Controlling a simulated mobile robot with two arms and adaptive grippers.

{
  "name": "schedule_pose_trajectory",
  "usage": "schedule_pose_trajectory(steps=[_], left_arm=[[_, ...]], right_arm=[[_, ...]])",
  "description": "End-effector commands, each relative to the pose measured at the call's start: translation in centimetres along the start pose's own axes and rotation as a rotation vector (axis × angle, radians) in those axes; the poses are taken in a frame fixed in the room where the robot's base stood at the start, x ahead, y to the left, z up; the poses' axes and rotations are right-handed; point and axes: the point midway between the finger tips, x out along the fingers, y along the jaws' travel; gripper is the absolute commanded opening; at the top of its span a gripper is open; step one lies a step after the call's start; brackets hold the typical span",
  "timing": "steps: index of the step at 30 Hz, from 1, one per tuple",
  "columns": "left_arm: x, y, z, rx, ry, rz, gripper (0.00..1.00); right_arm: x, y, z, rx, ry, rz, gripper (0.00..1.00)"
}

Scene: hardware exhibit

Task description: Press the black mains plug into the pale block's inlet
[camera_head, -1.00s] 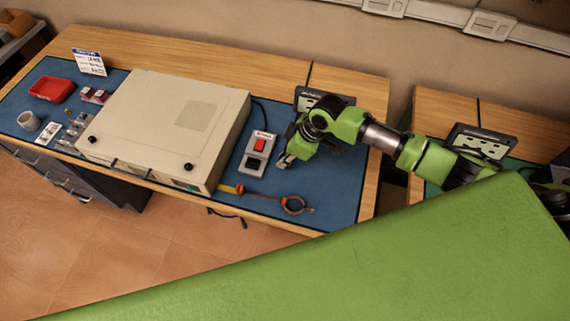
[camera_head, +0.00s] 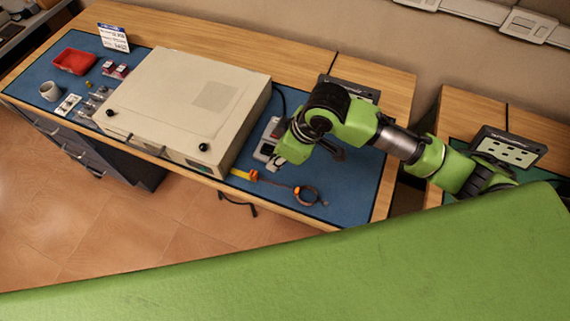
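The pale block (camera_head: 262,150) lies on the blue mat, just right of the large beige case. My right gripper (camera_head: 276,162) reaches over it from the right and hides much of it, including most of the red switch and the inlet. The fingertips point down at the block's near end; I cannot tell whether they touch it. The finger gap is too small to read, so I cannot tell whether the gripper is open or shut. I cannot make out the black mains plug. My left gripper is not in view.
The beige case (camera_head: 190,100) fills the middle of the bench. A yellow-and-orange tool (camera_head: 245,175) and a ring-shaped tool (camera_head: 307,195) lie near the front edge. A red tray (camera_head: 74,62) and a cup (camera_head: 49,91) stand at the left. The blue mat's right end is clear.

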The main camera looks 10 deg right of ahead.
Motion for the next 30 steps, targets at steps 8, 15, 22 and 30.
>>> schedule_pose_trajectory(steps=[8,15,22,30], left_arm=[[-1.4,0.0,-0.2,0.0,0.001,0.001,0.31],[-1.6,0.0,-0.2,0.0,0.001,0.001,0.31],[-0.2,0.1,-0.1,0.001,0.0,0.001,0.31],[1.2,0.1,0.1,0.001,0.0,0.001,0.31]], right_arm=[[3.7,6.0,-3.6,0.002,0.001,0.006,0.03],[5.3,8.3,-4.5,-0.002,0.001,0.013,0.03],[6.6,8.4,-4.1,-0.004,0.001,0.014,0.03],[7.9,8.4,-3.5,-0.003,0.001,0.015,0.03]])
